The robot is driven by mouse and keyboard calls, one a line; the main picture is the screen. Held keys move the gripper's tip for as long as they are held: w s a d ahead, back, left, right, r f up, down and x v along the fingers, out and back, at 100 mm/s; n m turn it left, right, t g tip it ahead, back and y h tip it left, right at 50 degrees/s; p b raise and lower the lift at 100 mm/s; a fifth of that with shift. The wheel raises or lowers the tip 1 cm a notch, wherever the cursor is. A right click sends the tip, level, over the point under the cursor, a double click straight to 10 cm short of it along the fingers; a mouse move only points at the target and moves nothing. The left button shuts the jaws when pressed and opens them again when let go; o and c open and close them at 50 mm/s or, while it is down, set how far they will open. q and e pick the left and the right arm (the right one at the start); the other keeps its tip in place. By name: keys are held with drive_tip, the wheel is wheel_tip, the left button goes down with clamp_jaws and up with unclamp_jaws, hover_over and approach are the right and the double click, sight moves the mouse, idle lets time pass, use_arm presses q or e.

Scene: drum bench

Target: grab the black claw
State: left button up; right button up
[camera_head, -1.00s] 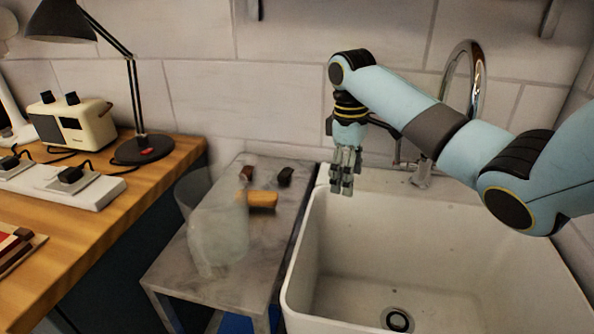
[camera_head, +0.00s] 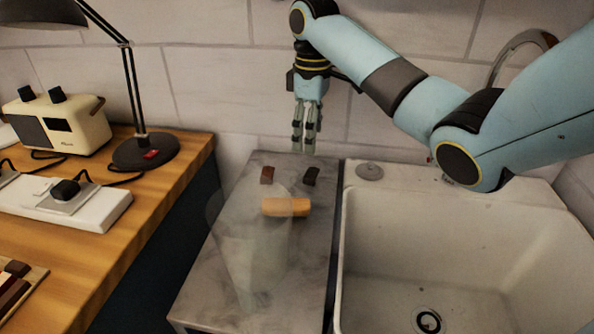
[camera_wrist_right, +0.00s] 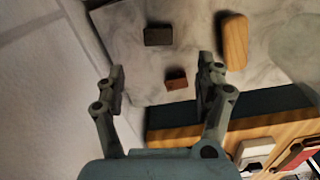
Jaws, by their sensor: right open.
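I see no clear claw shape; the closest match is a small black block (camera_head: 311,175) on the grey marbled side table (camera_head: 215,262), near its back right. It also shows in the right wrist view (camera_wrist_right: 158,36), beyond the fingertips. My right gripper (camera_head: 305,148) hangs pointing down above the table's back edge, open and empty, apart from the block. In the right wrist view its fingers (camera_wrist_right: 160,66) are spread, with a small brown block (camera_wrist_right: 176,79) seen between them. My left gripper is not in view.
The brown block (camera_head: 267,174) lies left of the black one. An orange-tan wooden piece (camera_head: 286,207) lies in front, partly behind a translucent vessel (camera_head: 250,250). A white sink (camera_head: 450,255) is at right; a wooden desk (camera_head: 165,195) with a lamp (camera_head: 145,150) is at left.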

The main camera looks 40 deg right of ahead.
sight(312, 173)
drive_tip(key=f, duration=0.4)
drive_tip(key=shift+s+d, duration=0.15)
drive_tip(key=shift+s, duration=0.25)
drive_tip(key=shift+w+f, duration=0.1)
drive_tip(key=shift+f, duration=0.2)
drive_tip(key=shift+w+f, duration=0.1)
drive_tip(key=shift+f, duration=0.25)
wheel_tip(312, 173, down, 4)
drive_tip(key=shift+d+r, duration=0.1)
drive_tip(key=shift+f, duration=0.45)
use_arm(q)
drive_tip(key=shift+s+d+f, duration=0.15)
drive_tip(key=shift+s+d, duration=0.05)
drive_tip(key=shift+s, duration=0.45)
use_arm(e)
drive_tip(key=c, duration=1.2)
drive_tip(key=shift+r, duration=0.1)
